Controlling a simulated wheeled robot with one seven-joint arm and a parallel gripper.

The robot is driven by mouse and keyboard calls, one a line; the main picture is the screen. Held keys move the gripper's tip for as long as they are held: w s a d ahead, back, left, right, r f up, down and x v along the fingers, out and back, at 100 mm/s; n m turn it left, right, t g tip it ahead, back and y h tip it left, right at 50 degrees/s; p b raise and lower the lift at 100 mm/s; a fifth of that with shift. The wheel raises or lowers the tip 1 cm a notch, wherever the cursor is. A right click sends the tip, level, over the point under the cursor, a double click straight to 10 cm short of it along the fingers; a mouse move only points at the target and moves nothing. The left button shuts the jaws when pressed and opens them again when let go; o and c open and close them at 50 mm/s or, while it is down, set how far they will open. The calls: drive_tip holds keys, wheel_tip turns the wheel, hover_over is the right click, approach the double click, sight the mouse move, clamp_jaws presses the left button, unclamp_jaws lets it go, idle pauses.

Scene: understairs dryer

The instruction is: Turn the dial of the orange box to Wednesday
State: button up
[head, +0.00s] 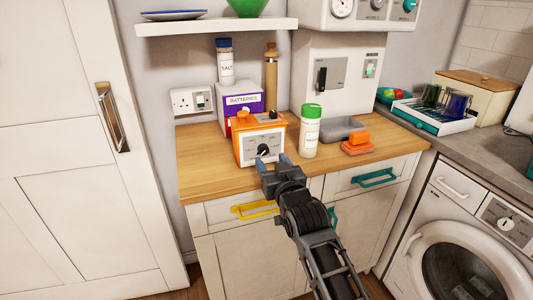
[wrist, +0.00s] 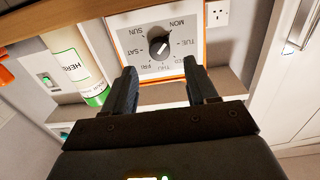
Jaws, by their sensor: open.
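The orange box (head: 247,128) stands on the wooden worktop, its white dial face toward me. Its black round dial (head: 263,150) is low on that face. The wrist view shows the face upside down, with the dial (wrist: 158,46) ringed by day names from SUN and MON round to SAT. A pale mark on the dial slants to the picture's upper right, roughly between MON and TUE; the exact day is hard to tell. WED is partly hidden by a finger. My gripper (head: 272,161) is open and empty in front of the box, its fingers (wrist: 161,72) apart, short of the dial.
A green-lidded herb jar (head: 309,133) stands close right of the box. A batteries box (head: 240,100) and salt jar (head: 226,65) are behind it. A grey tray (head: 343,127) and orange block (head: 358,140) lie farther right. The worktop's left end (head: 200,165) is clear.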

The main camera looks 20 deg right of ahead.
sight(264, 150)
drive_tip(key=shift+w+d, duration=0.1)
drive_tip(key=shift+w, duration=2.55)
drive_tip(key=shift+c, duration=0.2)
drive_tip(key=c, duration=1)
